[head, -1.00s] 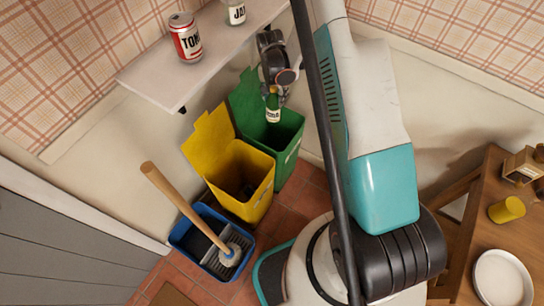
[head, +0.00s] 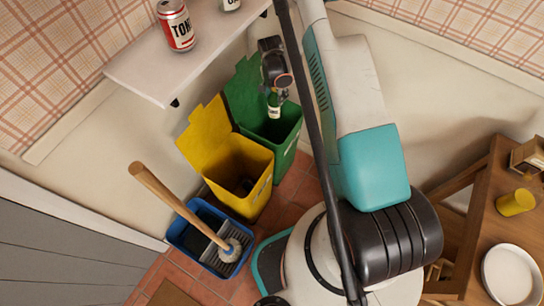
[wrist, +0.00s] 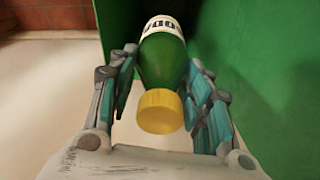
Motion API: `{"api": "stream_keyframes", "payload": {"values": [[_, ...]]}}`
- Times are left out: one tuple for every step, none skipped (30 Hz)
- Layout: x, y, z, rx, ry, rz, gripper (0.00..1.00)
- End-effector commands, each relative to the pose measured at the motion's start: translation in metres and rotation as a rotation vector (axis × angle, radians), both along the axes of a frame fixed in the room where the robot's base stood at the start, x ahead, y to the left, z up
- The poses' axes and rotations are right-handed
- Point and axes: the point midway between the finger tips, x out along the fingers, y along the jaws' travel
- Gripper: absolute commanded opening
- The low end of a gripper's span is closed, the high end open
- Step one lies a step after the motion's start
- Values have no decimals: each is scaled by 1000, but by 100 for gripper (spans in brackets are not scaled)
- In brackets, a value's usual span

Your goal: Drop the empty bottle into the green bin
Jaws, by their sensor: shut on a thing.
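The green bottle (head: 274,106) with a white label hangs in my gripper (head: 273,93) over the mouth of the green bin (head: 285,147). In the wrist view the bottle (wrist: 163,62) has its yellow cap (wrist: 160,111) toward the camera and its label end pointing away. The fingers of my gripper (wrist: 160,95) stand on both sides of the bottle's neck and shoulder. The bin's green wall (wrist: 250,50) fills the right side of the wrist view. The bottle's lower end is partly hidden in the head view.
A yellow bin (head: 245,175) stands open beside the green bin. A blue mop bucket (head: 190,237) with a wooden-handled mop (head: 170,198) is in front. A shelf (head: 190,70) with a tomato can (head: 176,25) is above left. A wooden table (head: 470,240) is at right.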

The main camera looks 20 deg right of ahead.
Motion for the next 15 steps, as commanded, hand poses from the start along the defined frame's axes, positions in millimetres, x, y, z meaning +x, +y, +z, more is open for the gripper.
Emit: {"api": "stream_keyframes", "payload": {"values": [[0, 0, -4, 0, 0, 0, 0], [0, 0, -5, 0, 0, 0, 0], [0, 0, -7, 0, 0, 0, 0], [0, 0, -7, 0, 0, 0, 0], [0, 0, -7, 0, 0, 0, 0], [0, 0, -7, 0, 0, 0, 0], [0, 0, -7, 0, 0, 0, 0], [0, 0, -7, 0, 0, 0, 0], [0, 0, -7, 0, 0, 0, 0], [0, 0, -7, 0, 0, 0, 0], [0, 0, -7, 0, 0, 0, 48], [0, 0, -7, 0, 0, 0, 57], [0, 0, -7, 0, 0, 0, 63], [0, 0, -7, 0, 0, 0, 69], [0, 0, -7, 0, 0, 0, 69]]}}
